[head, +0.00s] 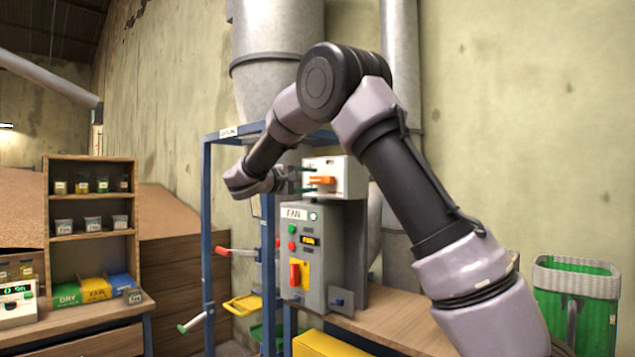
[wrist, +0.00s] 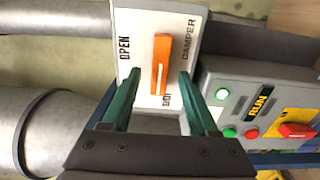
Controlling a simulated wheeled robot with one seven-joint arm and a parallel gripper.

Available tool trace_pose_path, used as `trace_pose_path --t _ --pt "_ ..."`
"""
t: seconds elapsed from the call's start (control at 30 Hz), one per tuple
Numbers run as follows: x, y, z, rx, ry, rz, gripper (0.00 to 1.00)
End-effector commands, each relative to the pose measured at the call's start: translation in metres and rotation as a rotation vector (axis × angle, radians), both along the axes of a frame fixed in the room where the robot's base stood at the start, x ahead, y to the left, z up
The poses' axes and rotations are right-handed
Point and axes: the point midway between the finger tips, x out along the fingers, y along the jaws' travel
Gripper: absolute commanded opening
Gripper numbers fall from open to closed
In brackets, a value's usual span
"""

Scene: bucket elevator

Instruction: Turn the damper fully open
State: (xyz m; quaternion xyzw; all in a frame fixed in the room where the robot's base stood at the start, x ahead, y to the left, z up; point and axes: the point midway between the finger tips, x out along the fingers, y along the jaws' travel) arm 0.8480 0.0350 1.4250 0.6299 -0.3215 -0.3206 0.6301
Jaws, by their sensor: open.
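The damper box (head: 348,178) is a white panel on the wall stand, with an orange handle (head: 322,180) lying about level in the head view. In the wrist view the handle (wrist: 161,64) runs up and down the picture on the white plate (wrist: 197,30). The word OPEN stands to its left and DAMPER to its right. Another label below the handle is hard to read. My gripper (wrist: 159,73) is open, its two green fingers reaching toward the plate on either side of the handle's lower part, with gaps at both sides. In the head view my gripper (head: 297,180) is left of the handle.
Below the damper box is a grey fan panel (head: 314,262) with buttons, lit lamps and a red switch (head: 295,272). A wooden bench (head: 400,315) and green bin (head: 590,300) are right.

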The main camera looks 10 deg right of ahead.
Motion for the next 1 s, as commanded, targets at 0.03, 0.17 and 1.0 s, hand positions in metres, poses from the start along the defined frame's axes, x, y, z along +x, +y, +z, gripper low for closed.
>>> trace_pose_path --t 0.03,0.17,1.0 --pt "0.005 -0.008 0.0 0.0 0.0 -0.002 0.6" --pt "0.015 -0.021 0.0 -0.001 0.001 -0.001 0.6" --pt "0.021 -0.028 0.0 0.006 -0.007 0.0 0.0"
